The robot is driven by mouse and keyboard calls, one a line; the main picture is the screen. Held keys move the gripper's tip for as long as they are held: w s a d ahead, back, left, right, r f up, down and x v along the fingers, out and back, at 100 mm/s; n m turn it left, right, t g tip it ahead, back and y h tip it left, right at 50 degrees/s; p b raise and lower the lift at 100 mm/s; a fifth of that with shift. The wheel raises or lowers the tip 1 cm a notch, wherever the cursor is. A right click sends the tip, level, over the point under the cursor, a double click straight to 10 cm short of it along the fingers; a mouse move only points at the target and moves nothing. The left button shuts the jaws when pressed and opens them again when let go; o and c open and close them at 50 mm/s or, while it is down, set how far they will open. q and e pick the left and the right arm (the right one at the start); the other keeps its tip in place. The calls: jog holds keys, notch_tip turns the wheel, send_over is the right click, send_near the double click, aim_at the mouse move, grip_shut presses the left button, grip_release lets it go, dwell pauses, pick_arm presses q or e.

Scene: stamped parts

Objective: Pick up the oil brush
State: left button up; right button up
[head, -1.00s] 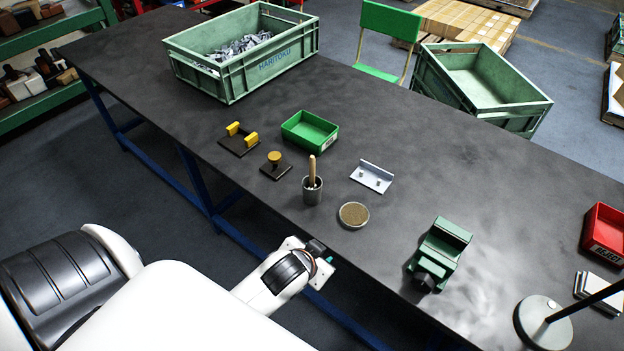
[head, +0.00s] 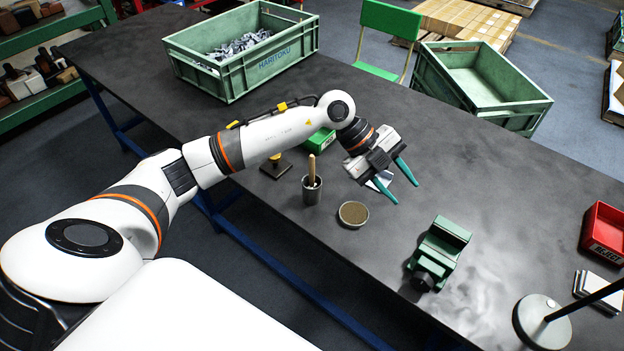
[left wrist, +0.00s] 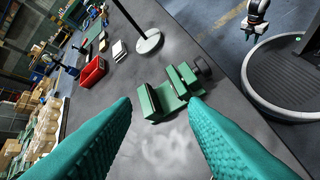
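The oil brush (head: 312,167) stands in a small grey metal cup (head: 312,192) on the dark table, its wooden handle pointing up. My left gripper (head: 405,182) is above the table to the right of the brush, its two teal fingers apart with nothing between them. In the left wrist view the same open fingers (left wrist: 165,125) frame the bare table, with the green vise beyond. The brush is not in the left wrist view. The brush's lower end is hidden in the cup. In the head view my right gripper is not seen.
A round dish (head: 353,214) sits beside the cup. A green vise (head: 440,252), a red bin (head: 606,232) and a lamp base (head: 542,322) stand to the right. A large crate (head: 240,75) is at the back.

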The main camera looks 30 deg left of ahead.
pick_arm(q)
jog(key=w+a+r+n+g+y, duration=0.15)
jog(key=a+n+y, duration=0.6)
jog(key=a, duration=1.25)
notch_tip(320, 180, down, 6)
jog(key=m+y, duration=0.1)
jog(key=m+y+p, duration=0.1)
jog(key=shift+a+r+m, duration=0.1)
jog(key=shift+r+m, duration=0.1)
jog(key=shift+m, duration=0.15)
jog(key=p, duration=0.2)
send_over(312, 185)
jog(key=f, duration=0.5)
jog(key=shift+w+a+f, duration=0.2)
jog(key=shift+w, duration=0.05)
jog(key=shift+f, duration=0.4)
jog(key=shift+c, duration=0.3)
grip_shut()
